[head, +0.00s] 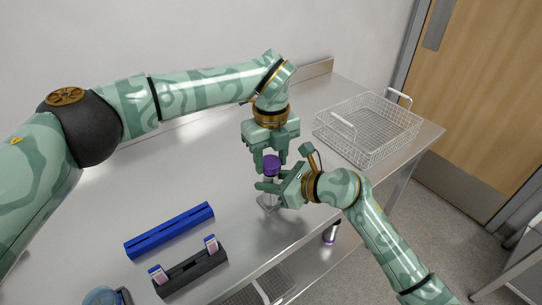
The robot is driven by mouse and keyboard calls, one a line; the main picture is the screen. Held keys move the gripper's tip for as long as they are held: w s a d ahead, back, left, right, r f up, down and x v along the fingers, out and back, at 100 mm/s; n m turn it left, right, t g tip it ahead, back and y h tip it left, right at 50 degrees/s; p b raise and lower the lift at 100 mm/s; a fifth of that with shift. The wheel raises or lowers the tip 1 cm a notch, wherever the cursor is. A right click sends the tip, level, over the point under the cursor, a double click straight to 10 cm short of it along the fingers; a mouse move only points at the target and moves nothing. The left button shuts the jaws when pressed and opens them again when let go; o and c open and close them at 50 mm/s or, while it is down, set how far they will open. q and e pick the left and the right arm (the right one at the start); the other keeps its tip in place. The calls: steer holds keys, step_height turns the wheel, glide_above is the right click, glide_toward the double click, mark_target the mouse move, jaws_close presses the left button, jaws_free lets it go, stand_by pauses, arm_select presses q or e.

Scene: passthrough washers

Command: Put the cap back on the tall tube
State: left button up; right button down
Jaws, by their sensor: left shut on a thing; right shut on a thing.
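The purple cap (272,163) is between the fingers of my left gripper (271,160), which points down from above and is shut on it. The clear tall tube (268,198) stands upright under the cap, with its lower end showing near the counter. My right gripper (268,187) comes in from the right, shut around the tube below the cap. The cap is in line over the tube's top. The fingers partly hide the joint, so I cannot tell whether cap and tube touch.
A wire basket (348,145) stands at the back right of the steel counter (100,232). A blue rack (170,231) and a black holder (193,275) with two small labelled items lie at the front left. A blue round item (101,297) is at the bottom edge.

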arm_select(q)
steer(key=shift+f, duration=0.75)
steer(key=shift+f, duration=0.65)
steer(key=shift+a+f, duration=0.15)
steer(key=shift+f, duration=0.15)
stand_by(0.3)
steer(key=shift+r, duration=0.1)
steer(key=shift+r, duration=0.25)
steer(key=shift+s+d+r, duration=0.2)
steer(key=shift+d+r, duration=0.05)
steer(key=shift+r, duration=0.25)
stand_by(0.9)
steer(key=shift+w+a+f, duration=0.1)
steer(key=shift+a+f, duration=0.1)
steer(key=shift+f, duration=0.55)
stand_by(0.3)
steer(key=shift+r, duration=0.15)
